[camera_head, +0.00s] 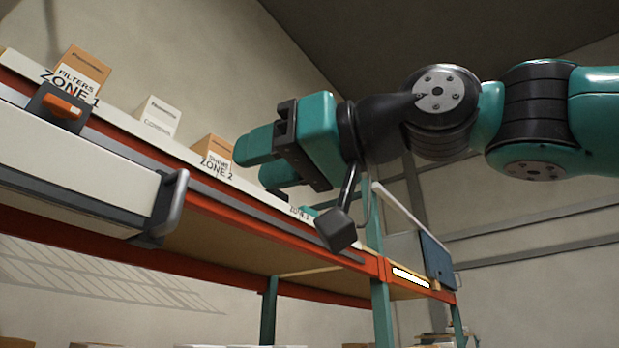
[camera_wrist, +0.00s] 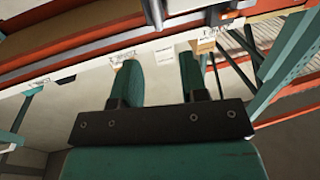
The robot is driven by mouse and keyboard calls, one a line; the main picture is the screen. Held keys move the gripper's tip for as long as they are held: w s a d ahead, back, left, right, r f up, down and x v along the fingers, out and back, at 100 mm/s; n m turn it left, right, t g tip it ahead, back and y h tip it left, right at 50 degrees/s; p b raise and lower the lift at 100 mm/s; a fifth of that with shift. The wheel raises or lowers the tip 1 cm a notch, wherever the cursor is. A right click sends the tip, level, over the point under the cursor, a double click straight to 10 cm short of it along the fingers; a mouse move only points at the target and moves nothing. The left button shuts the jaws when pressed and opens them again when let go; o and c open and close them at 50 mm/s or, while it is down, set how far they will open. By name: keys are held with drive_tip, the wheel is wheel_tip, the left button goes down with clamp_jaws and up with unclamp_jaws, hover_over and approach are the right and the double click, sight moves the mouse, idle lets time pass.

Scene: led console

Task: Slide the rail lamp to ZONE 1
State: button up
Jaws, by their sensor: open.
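The rail lamp (camera_head: 75,165) is a long white box hung under the front edge of the shelf, at the left of the head view and cut off by the picture's left edge. A grey bar handle (camera_head: 175,203) stands at its right end. A dark bracket with an orange lever (camera_head: 62,105) sits above it, just below the ZONE 1 label (camera_head: 70,85). My gripper (camera_head: 255,160) is open and empty, up and to the right of the handle in the picture and apart from it. In the wrist view its two fingers (camera_wrist: 160,75) are spread with nothing between them.
The ZONE 2 label (camera_head: 216,168) and ZONE 3 label (camera_head: 299,213) follow rightward along the shelf edge. Boxes stand on the shelf, including a FILTERS box (camera_head: 82,68) and a white carton (camera_head: 157,117). A grey rail runs along the orange beam. A teal post (camera_head: 381,315) stands at right.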

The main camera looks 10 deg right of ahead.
drive_tip(key=shift+b+v, duration=0.9)
drive_tip(key=shift+v, duration=1.7)
